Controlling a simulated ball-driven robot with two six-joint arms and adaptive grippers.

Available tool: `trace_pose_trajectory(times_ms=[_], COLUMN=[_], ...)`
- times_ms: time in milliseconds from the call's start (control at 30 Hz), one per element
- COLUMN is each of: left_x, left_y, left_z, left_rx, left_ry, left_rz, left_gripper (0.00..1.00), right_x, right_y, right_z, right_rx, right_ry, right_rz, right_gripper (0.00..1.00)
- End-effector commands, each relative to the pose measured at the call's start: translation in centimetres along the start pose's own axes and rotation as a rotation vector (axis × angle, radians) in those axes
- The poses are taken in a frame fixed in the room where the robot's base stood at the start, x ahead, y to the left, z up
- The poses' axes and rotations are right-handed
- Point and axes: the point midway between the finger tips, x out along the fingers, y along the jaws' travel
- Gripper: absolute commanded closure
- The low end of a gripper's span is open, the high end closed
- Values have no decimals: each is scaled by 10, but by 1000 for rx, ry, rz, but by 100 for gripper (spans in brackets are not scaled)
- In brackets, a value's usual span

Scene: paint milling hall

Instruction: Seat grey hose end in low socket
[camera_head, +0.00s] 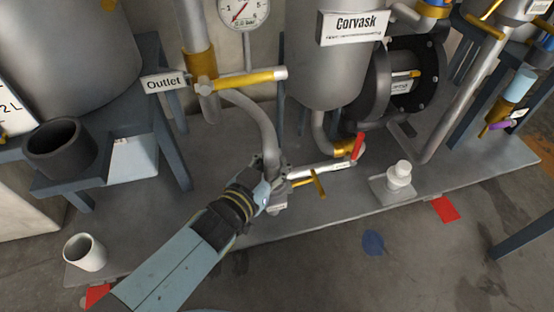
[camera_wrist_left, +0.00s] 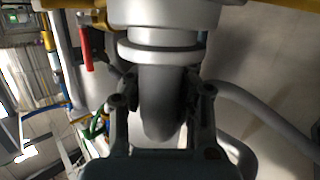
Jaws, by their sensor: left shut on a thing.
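The grey hose (camera_head: 262,122) hangs from the pipe by the "Outlet" sign and curves down to my left gripper (camera_head: 268,190). In the left wrist view my left gripper (camera_wrist_left: 162,100) is shut on the grey hose end (camera_wrist_left: 160,105), with one finger on each side. A pale collar (camera_wrist_left: 158,53) and a wider grey cylindrical part (camera_wrist_left: 165,14) lie just beyond the fingers. The low pipe (camera_head: 318,171) with a yellow handle is right beside the gripper. The gripper hides the join, so I cannot tell whether the hose end is in the socket. My right gripper is not in view.
A red lever (camera_head: 357,147) stands near the low pipe's right end. A white capped fitting (camera_head: 398,176) is farther right. A dark cup (camera_head: 60,150) and a pale cup (camera_head: 84,252) stand at left. The floor in front of the metal base is mostly open.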

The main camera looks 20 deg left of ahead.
Motion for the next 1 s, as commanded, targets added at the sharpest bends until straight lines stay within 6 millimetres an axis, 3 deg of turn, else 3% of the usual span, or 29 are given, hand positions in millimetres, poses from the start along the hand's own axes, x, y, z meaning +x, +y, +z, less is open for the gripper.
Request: trace_pose_trajectory(times_ms=[300, 400, 633, 1000], left_x=[1, 1, 1, -9], left_y=[0, 0, 0, 0], left_z=[0, 0, 0, 2], left_rx=[1, 1, 1, 1], left_ry=[5, 5, 5, 0], left_rz=[0, 0, 0, 0], left_gripper=[100, 83, 54, 54], right_x=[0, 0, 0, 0], right_y=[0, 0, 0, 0], right_z=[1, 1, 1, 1], right_rx=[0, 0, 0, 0], right_ry=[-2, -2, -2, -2], right_rz=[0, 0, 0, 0], right_gripper=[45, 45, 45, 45])
